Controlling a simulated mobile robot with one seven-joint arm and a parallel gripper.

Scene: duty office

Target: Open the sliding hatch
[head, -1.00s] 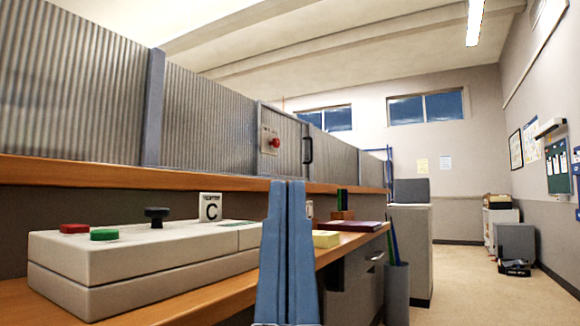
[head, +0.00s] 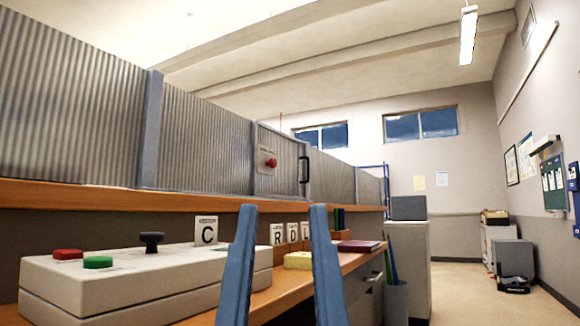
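The sliding hatch (head: 277,164) is a ribbed, translucent panel in a grey frame above the wooden counter ledge. It has a red knob (head: 271,162) on a small plate at its left and a dark vertical handle (head: 305,169) at its right edge. The hatch looks closed. My gripper (head: 280,208) shows as two blue fingers at the bottom middle, spread apart with nothing between them. It is nearer to me than the hatch and apart from it; the fingertips appear below the hatch in the picture.
A control box (head: 130,277) with red and green buttons and a black knob stands on the desk at left. Open floor (head: 460,295) is at right.

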